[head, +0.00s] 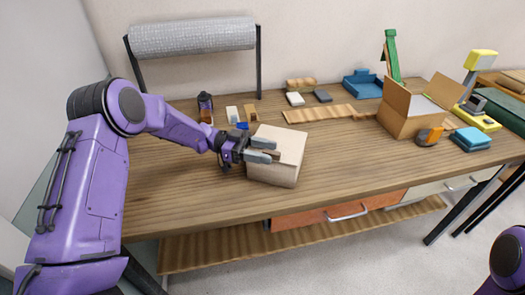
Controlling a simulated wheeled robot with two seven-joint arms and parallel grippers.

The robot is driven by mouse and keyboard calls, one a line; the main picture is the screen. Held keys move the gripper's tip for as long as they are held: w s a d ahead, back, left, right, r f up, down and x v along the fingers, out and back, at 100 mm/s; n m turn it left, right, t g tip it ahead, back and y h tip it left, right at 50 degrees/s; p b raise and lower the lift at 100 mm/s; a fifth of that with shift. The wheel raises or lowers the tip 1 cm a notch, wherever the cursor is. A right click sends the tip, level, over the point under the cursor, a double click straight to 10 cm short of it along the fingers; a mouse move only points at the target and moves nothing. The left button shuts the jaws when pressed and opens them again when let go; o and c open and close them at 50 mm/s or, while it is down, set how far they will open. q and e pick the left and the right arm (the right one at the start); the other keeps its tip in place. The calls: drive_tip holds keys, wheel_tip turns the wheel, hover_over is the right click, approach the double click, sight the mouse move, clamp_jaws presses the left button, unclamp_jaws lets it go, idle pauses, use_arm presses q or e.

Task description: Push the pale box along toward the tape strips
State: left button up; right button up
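The pale box (287,172) is a plain beige block standing on the wooden table, left of its middle. My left gripper (276,150) reaches in from the left at the box's upper left part. Its two grey fingers are apart, one above the other in the picture, and overlap the box. I cannot tell whether they touch it. They hide part of its left side. I cannot clearly make out tape strips on the table. My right gripper is out of view; only a purple part of my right arm shows at the lower right corner.
Small bottles and blocks (232,113) stand behind the box. Corrugated cardboard (318,113) lies farther back. An open carton (403,118), an orange tape dispenser (429,136) and blue cloths (470,138) are at the right. The tabletop right of the box is clear.

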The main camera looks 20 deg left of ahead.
use_arm(q)
drive_tip(key=s+a+b, duration=0.1)
drive_tip(key=a+b, duration=0.2)
drive_tip(key=a, duration=0.7)
drive_tip(key=shift+s+a, duration=0.25)
